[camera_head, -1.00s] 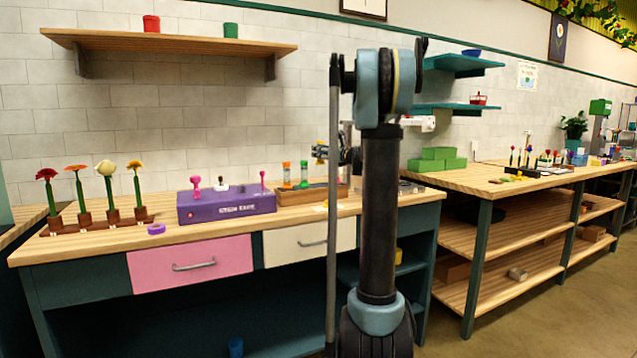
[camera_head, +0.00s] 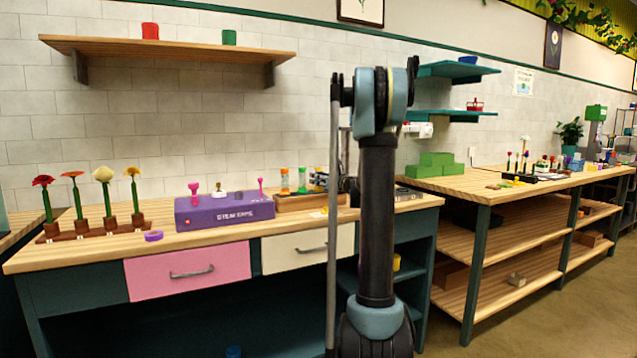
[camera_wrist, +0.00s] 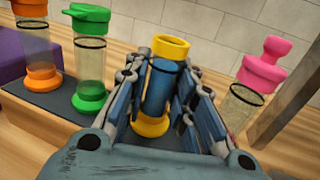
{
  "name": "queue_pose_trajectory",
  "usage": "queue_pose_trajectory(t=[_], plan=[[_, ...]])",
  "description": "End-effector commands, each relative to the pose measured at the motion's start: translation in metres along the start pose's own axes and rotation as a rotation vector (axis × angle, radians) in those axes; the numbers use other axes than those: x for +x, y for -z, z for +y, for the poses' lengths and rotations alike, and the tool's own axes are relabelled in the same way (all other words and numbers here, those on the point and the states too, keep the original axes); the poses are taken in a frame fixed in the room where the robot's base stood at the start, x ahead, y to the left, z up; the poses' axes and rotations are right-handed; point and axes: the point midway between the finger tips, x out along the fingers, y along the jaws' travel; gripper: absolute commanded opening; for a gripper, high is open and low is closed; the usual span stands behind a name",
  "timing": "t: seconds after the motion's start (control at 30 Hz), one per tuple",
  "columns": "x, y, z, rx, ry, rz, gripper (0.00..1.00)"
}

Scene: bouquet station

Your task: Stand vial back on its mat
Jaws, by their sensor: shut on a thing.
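In the head view the yellow-capped vial (camera_head: 319,172) and my gripper (camera_head: 332,183) are at the right part of the wooden rack (camera_head: 292,203), partly hidden by my arm. The dark mat (camera_wrist: 50,101) shows under the neighbouring vials; whether the yellow base touches a mat is hidden by my gripper.
A pink-stoppered vial (camera_wrist: 243,103) is close on the right. The purple box (camera_head: 225,212) lies left of the rack. Bare counter (camera_head: 200,238) shows in front.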

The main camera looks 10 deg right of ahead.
Motion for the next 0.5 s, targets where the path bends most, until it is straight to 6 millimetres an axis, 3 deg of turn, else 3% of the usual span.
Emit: queue_pose_trajectory(t=[0.1,0.13,0.2,0.5], plan=[[0.0001,0.0011,0.0000,0.000,0.000,0.000,0.00],[0.0001,0.0011,0.0000,0.000,0.000,0.000,0.30],[0.0001,0.0010,0.0000,0.000,0.000,0.000,0.44],[0.0001,0.0005,0.0001,0.000,0.000,0.000,0.44]])
